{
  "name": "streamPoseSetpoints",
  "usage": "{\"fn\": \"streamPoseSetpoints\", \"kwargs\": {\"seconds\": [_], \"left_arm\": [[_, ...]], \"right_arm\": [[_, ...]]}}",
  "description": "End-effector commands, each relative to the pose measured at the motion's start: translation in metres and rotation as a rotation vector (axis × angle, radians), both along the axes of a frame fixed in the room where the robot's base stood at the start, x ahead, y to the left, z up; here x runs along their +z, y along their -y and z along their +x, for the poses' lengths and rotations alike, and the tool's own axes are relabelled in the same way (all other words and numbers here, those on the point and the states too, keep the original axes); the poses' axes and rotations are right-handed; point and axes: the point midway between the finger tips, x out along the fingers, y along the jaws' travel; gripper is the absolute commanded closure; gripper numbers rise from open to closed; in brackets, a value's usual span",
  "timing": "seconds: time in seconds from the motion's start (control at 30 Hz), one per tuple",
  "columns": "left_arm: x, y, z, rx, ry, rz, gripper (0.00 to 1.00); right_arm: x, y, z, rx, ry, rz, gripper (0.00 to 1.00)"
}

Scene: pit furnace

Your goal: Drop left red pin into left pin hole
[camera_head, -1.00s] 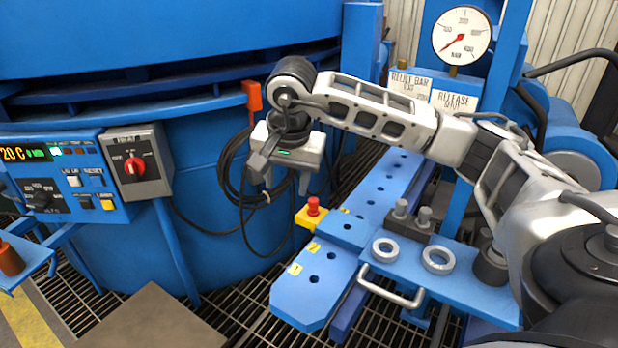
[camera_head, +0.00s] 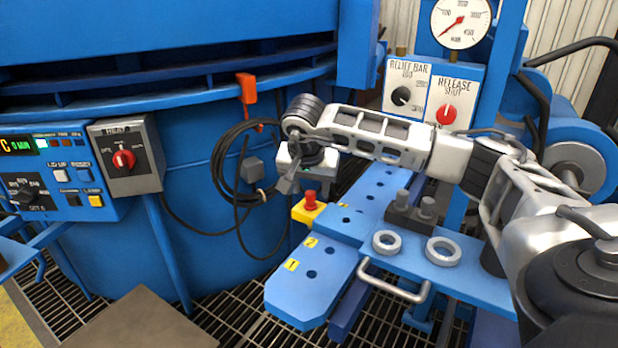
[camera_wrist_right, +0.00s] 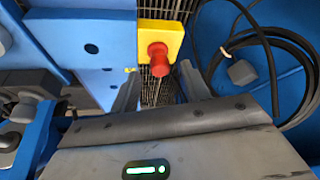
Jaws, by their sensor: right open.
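A red pin (camera_head: 310,197) stands upright in a yellow block (camera_head: 305,213) at the edge of the blue plate (camera_head: 345,232). It also shows in the right wrist view, red pin (camera_wrist_right: 158,62) on yellow block (camera_wrist_right: 160,38). My right gripper (camera_head: 304,182) is just above and behind it in the head view. In the wrist view its open fingers (camera_wrist_right: 157,88) lie either side of the pin's line, with nothing held. Dark holes (camera_head: 312,274) show in the blue plate by labels 1 and 2; I cannot tell which is the left pin hole. My left gripper is out of view.
A coiled black cable (camera_head: 232,165) hangs on the blue furnace wall left of the gripper. Two metal rings (camera_head: 443,251) and a dark block with studs (camera_head: 410,215) sit on the plate at right. Floor grating (camera_head: 240,330) lies below.

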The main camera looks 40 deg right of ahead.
Motion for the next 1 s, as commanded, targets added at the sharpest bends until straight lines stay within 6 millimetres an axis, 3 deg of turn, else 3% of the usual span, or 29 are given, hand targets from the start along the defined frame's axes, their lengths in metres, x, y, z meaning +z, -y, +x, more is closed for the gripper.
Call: {"fn": "streamPoseSetpoints", "kwargs": {"seconds": [0.2, 0.57, 0.6, 0.77, 1.0], "left_arm": [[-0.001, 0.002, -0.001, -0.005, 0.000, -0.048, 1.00], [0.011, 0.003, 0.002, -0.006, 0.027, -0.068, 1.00], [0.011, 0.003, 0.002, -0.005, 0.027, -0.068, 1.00], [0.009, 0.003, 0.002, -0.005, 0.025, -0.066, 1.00], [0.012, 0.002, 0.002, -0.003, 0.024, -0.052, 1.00]], "right_arm": [[-0.024, 0.007, 0.006, 0.000, -0.001, 0.002, 0.53], [-0.028, 0.008, 0.007, 0.001, 0.000, 0.001, 0.53], [-0.028, 0.008, 0.007, 0.001, 0.000, 0.001, 0.56], [-0.027, 0.008, 0.007, 0.000, 0.000, 0.001, 1.00], [-0.021, 0.008, 0.008, 0.001, 0.002, 0.001, 1.00]]}}
